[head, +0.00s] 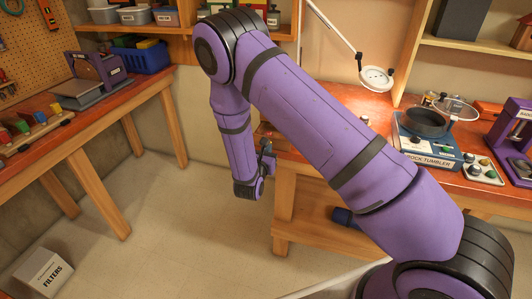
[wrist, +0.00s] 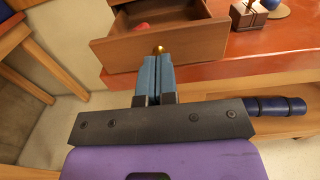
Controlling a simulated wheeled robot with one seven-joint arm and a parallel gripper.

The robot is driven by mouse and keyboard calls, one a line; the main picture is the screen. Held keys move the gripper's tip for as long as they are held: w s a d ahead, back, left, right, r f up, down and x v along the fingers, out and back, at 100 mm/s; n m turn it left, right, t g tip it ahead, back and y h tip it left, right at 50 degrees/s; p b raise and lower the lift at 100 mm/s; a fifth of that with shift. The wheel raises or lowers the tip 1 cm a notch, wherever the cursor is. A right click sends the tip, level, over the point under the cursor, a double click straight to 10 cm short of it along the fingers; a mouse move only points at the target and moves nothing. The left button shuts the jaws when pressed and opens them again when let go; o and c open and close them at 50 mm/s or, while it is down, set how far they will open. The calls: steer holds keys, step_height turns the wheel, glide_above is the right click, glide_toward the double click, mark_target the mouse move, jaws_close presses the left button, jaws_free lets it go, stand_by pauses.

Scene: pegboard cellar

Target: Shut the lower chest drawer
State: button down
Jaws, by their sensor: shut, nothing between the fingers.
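The open wooden drawer (wrist: 185,44) shows at the top of the wrist view, pulled out over the red-orange bench top, with its brass knob (wrist: 159,49) on the front. A red thing (wrist: 141,27) lies inside it. My gripper (wrist: 160,62) is shut and empty, its blue-grey fingers together and pointing at the drawer front by the knob. I cannot tell whether they touch it. The chest body is mostly out of the wrist view. In the head view my gripper (head: 267,150) is beside the bench's left end, and my arm hides the chest.
The bench top (wrist: 280,58) runs right of the drawer. A dark blue cylinder (head: 343,216) lies on the shelf below. A rock tumbler (head: 428,145) stands on the bench at right. Another bench (head: 90,118) is at left, with clear floor between. A filters box (head: 43,272) stands on the floor.

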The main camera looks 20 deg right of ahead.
mark_target(273, 139)
steer(key=x, duration=0.7)
steer(key=shift+s, duration=0.1)
